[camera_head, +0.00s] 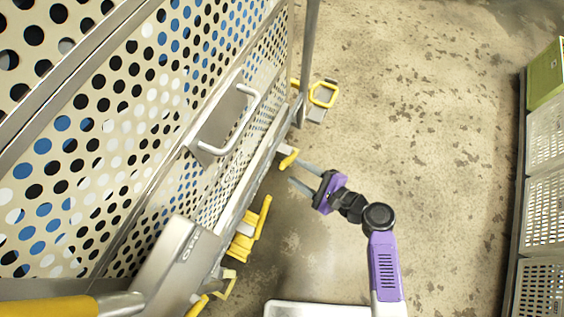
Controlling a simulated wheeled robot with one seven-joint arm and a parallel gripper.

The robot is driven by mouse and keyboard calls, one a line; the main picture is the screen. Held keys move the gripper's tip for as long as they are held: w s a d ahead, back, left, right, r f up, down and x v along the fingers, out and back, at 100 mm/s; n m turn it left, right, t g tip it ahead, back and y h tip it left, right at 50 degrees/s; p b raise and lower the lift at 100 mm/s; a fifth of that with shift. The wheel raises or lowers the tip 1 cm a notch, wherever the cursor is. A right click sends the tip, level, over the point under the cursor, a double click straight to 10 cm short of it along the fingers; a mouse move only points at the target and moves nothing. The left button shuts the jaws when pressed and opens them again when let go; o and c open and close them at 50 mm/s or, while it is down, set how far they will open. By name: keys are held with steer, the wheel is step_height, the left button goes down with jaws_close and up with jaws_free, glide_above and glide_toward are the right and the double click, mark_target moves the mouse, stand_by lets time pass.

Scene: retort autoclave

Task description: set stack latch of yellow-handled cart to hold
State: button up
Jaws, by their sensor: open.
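A cart with perforated cream metal sides (150,100) fills the left of the view. A yellow handle (50,306) on a metal bar shows at the bottom left. A small yellow lever (289,159) on a metal mount sticks out low on the cart's side; I cannot tell for certain whether it is the stack latch. My gripper (297,173), with two grey fingers and a purple body, is open. Its fingertips are close to this lever, pointing left toward the cart. I cannot tell whether they touch it. The fingers look empty.
More yellow fittings (250,230) sit low along the cart's side. Another yellow loop (323,95) is beyond the upright post (309,50). A grey bar handle (235,125) juts from the panel. Crates (543,205) line the right edge. The floor (430,120) between is clear.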

steer(key=shift+w+a+y, duration=0.3)
steer(key=shift+w+a, duration=0.25)
steer(key=b+x, duration=0.1)
steer(key=x, duration=0.6)
steer(key=shift+b, duration=0.35)
jaws_close()
stand_by(0.7)
